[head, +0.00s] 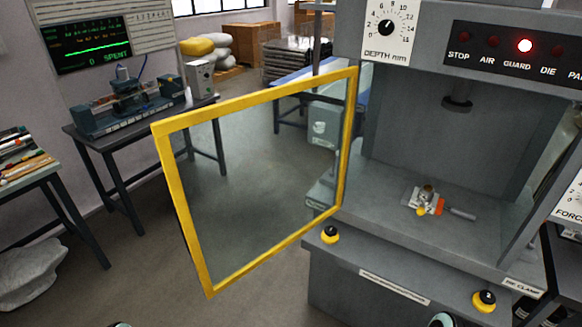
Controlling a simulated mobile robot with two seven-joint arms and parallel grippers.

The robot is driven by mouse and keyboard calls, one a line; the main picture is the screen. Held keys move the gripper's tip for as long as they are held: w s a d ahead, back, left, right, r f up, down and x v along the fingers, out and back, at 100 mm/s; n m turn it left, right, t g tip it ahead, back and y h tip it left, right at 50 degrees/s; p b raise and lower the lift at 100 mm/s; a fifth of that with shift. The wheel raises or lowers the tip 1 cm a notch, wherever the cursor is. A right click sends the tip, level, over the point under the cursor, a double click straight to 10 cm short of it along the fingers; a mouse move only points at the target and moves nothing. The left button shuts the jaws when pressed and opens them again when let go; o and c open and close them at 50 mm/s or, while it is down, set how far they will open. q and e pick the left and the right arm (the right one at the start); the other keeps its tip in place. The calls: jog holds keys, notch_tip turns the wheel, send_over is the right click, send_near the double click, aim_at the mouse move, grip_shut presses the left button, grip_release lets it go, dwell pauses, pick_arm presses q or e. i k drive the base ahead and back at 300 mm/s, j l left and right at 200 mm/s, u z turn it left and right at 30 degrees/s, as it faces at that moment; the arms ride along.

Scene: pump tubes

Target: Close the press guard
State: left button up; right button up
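The press guard (181,205) is a yellow-framed clear panel. It stands swung open to the left of the press, hinged at the left side of the press opening, with its free edge toward me. The press (420,265) is a grey machine with its work space uncovered. Inside, a small metal die with orange and yellow parts (425,200) sits on the bed under the ram (457,103). A red-white lamp (525,46) glows above the GUARD label.
A bench with a device (125,105) is behind the guard to the left. A tool table (25,175) is at far left. The floor before the guard is clear.

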aim_at(161, 130)
jog(key=i+j+z, duration=0.1)
jog(key=j+z, duration=0.25)
jog(key=j, duration=0.15)
jog(key=j+z, duration=0.35)
jog(key=j, duration=0.15)
jog(key=i+j+z, duration=0.15)
jog(key=j+z, duration=0.2)
jog(key=j, duration=0.15)
jog(key=j+z, duration=0.35)
jog(key=j, duration=0.15)
jog(key=i+j+z, duration=0.25)
jog(key=j+z, duration=0.2)
jog(key=i+j+z, duration=0.25)
jog(key=j, duration=0.2)
jog(key=k, duration=0.4)
